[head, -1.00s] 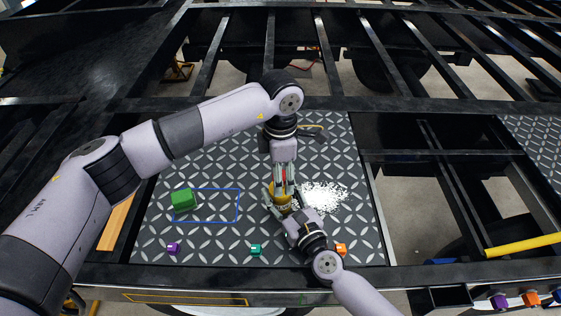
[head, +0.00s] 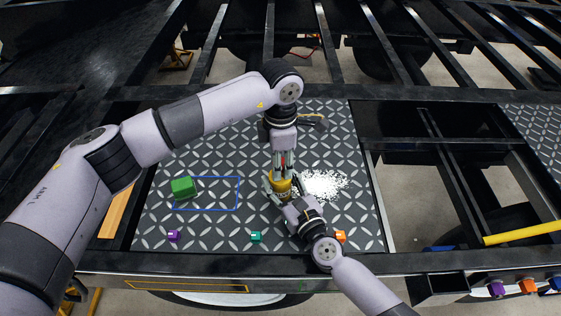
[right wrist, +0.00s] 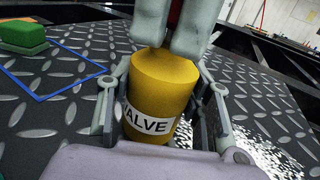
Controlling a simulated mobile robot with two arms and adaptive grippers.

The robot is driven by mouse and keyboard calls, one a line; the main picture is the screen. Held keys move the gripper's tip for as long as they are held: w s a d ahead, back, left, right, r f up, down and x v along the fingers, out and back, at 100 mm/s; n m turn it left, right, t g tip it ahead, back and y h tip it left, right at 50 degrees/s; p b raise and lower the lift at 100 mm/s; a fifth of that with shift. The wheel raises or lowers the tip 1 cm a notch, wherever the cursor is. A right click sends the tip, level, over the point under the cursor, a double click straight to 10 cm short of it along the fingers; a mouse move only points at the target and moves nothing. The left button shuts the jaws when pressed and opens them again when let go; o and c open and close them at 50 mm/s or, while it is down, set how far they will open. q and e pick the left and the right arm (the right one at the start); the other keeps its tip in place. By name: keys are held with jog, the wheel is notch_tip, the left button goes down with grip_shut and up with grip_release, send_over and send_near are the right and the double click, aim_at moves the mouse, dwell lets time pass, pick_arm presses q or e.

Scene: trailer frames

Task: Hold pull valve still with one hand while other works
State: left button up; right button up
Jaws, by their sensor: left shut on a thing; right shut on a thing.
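The pull valve is a yellow cylinder (head: 281,186) with a white label reading "VALVE" in the right wrist view (right wrist: 160,95). It stands on the dark diamond-plate deck (head: 215,225). My right gripper (head: 276,189) comes from the front and is shut around the valve's sides, one finger at each side in the right wrist view (right wrist: 162,105). My left gripper (head: 283,168) points down from above and is shut on a red part (right wrist: 174,14) at the valve's top. The left fingers hide most of that red part.
A green block (head: 183,187) sits at the left edge of a blue outlined rectangle (head: 238,195). Purple (head: 173,235), teal (head: 255,236) and orange (head: 340,236) blocks lie near the front edge. Open frame gaps lie right.

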pick_arm(q)
jog(key=shift+c, duration=0.9)
jog(key=shift+r, duration=0.95)
jog(key=o, duration=1.2)
notch_tip(320, 180, up, 12)
jog(key=shift+r, duration=0.1)
